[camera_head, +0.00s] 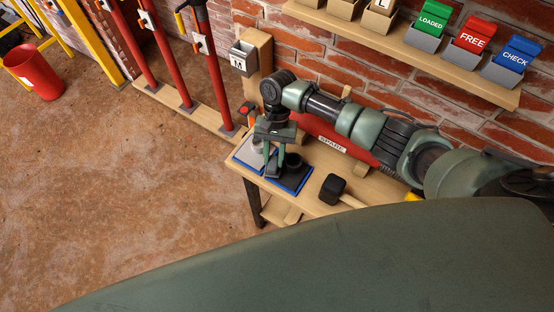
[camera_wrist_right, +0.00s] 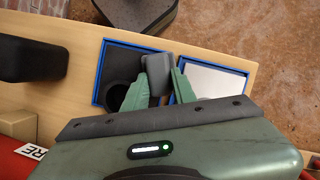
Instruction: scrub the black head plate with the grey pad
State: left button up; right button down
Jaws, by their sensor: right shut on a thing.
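The black head plate (camera_head: 292,180) lies inside a blue border on the wooden bench, with a round black collar (camera_head: 293,160) rising from it. In the right wrist view the dark plate (camera_wrist_right: 120,62) and the ring-shaped collar (camera_wrist_right: 115,96) are left of my fingers. My right gripper (camera_head: 270,172) points down over the plate's left side. It is shut on the grey pad (camera_wrist_right: 156,66), which sits between its green fingertips in the wrist view. Whether the pad touches the plate cannot be told. My left gripper is out of view.
A pale plate (camera_wrist_right: 212,80) in a second blue border lies beside the black one. A black-headed mallet (camera_head: 332,188) and a red labelled object (camera_head: 310,127) are on the bench (camera_head: 318,165). Coloured bins (camera_head: 472,35) line the shelf above. Red props (camera_head: 215,75) stand left.

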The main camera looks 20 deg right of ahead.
jog(key=shift+s+a+r, duration=0.1)
jog(key=shift+s+r, duration=0.05)
jog(key=shift+s, duration=0.2)
jog(key=shift+r+p, duration=0.3)
jog(key=shift+r, duration=0.05)
jog(key=shift+r+p, duration=0.8)
jog(key=shift+p, duration=0.05)
jog(key=shift+w+r, duration=0.1)
jog(key=shift+r, duration=1.7)
jog(key=shift+r, duration=1.5)
